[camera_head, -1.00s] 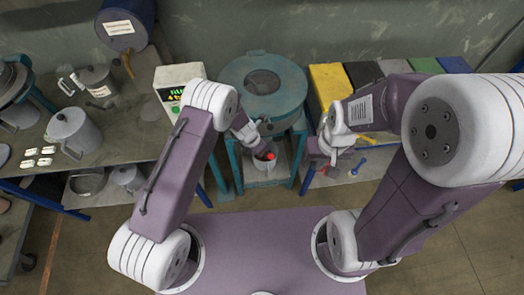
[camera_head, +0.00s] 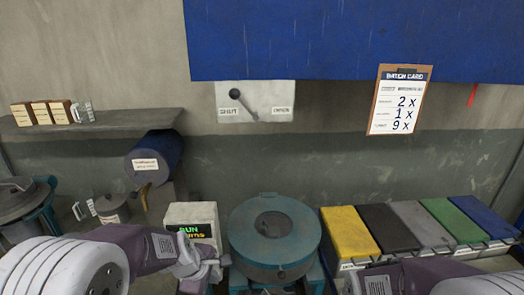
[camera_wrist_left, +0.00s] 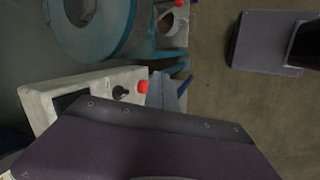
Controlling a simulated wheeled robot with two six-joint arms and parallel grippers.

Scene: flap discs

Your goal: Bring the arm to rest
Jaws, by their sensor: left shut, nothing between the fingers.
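My left arm comes in from the lower left in the head view. Its gripper (camera_head: 214,266) is shut and empty, low in front of the white control box and left of the round teal machine (camera_head: 240,243). In the left wrist view a mauve part of my arm fills the lower half, close to the control box (camera_wrist_left: 40,100) with its black knob and red button. My right arm (camera_head: 450,275) shows at the lower right edge in front of the coloured bins; its gripper is below the picture.
Coloured bins (camera_head: 345,228) stand at the right. A blue drum (camera_head: 155,158) and metal pots (camera_head: 110,207) are at the left. A lever plate (camera_head: 270,110) and batch card (camera_head: 398,100) hang on the wall.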

